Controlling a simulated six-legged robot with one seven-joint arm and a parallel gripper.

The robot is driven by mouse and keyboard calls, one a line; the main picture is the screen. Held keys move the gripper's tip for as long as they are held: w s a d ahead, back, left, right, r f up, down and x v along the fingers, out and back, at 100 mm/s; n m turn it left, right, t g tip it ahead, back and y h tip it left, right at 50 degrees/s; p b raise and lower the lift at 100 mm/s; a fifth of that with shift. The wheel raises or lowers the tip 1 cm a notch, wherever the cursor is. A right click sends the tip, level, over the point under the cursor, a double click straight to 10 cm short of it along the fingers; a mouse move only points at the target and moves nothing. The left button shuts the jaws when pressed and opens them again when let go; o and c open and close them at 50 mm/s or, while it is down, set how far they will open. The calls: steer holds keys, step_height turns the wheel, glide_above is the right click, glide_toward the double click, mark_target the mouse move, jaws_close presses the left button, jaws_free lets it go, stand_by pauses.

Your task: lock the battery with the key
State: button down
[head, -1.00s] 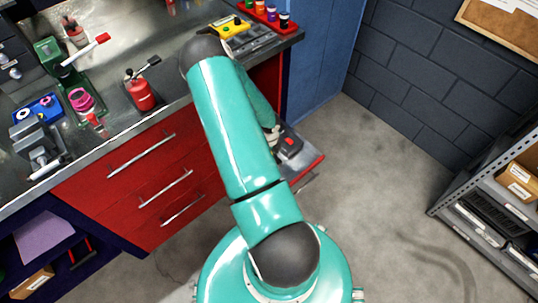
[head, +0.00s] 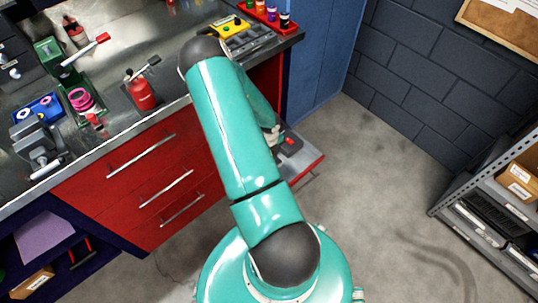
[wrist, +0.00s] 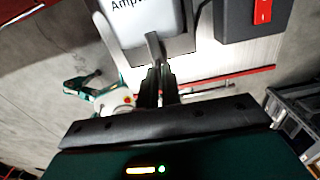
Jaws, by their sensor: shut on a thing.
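My gripper (wrist: 158,88) is shut on a small dark grey piece, which looks like the key (wrist: 153,46), in the wrist view. The key points up the picture to the edge of a pale grey block lettered "Amp" (wrist: 150,22), which looks like the battery. I cannot tell whether the key's tip is inside a lock; no keyhole shows. In the head view my arm hides most of the gripper, which is at the pulled-out red drawer or shelf (head: 311,166) at the right end of the bench.
A black box with a red switch (wrist: 233,22) lies right of the pale block in the wrist view. A grey shelf rack (head: 480,185) stands at right. The floor between is clear.

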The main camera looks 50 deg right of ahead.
steer(key=c, duration=1.6)
jaws_free()
steer(key=shift+r, duration=0.1)
step_height(320, 180, up, 14)
steer(key=shift+f, duration=0.2)
